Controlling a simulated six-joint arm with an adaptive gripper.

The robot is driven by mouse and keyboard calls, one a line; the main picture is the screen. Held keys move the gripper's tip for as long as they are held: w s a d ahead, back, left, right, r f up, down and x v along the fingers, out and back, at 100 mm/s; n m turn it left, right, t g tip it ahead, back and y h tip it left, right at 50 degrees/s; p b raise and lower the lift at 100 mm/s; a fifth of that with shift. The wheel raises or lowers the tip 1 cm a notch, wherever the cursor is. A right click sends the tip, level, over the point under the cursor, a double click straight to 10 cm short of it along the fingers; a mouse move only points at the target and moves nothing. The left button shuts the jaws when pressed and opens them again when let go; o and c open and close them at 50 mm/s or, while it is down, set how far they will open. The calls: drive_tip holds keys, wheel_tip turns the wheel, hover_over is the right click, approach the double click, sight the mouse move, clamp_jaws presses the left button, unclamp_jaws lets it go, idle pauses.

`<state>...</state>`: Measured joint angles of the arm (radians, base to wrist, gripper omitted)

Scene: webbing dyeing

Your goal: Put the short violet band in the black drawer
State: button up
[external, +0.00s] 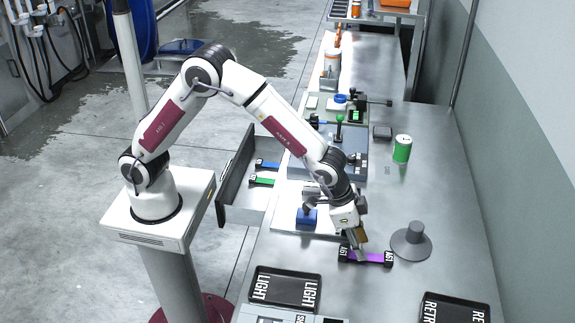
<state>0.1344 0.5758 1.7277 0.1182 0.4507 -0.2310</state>
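The violet band (374,258) lies on the metal table, with black labelled ends and a violet middle. My gripper (361,256) points down at the band, just right of its left black end. The fingertips overlap the band in this view. Whether they are closed on it or only beside it cannot be told. The black drawer (236,170) is pulled out from the table's left side, left of my gripper. A blue band (268,165) and a green band (262,181) are in it.
Black trays marked LIGHT (285,289) and RETR (455,310) lie at the front. A blue block (307,217) is left of my gripper. A green-and-white can (402,149) stands farther back.

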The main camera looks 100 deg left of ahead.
drive_tip(key=v, duration=0.9)
drive_tip(key=shift+r, duration=0.2)
idle(0.5)
drive_tip(key=s+a+r, duration=0.3)
drive_tip(key=s+r, duration=0.3)
drive_tip(key=s, duration=0.3)
drive_tip(key=s+a+r, duration=0.2)
drive_tip(key=s+r, duration=0.3)
drive_tip(key=s, duration=0.4)
drive_tip(key=s+a+t, duration=0.1)
drive_tip(key=s+a, duration=0.1)
drive_tip(key=s, duration=1.6)
drive_tip(key=shift+f, duration=0.35)
drive_tip(key=shift+o, duration=0.4)
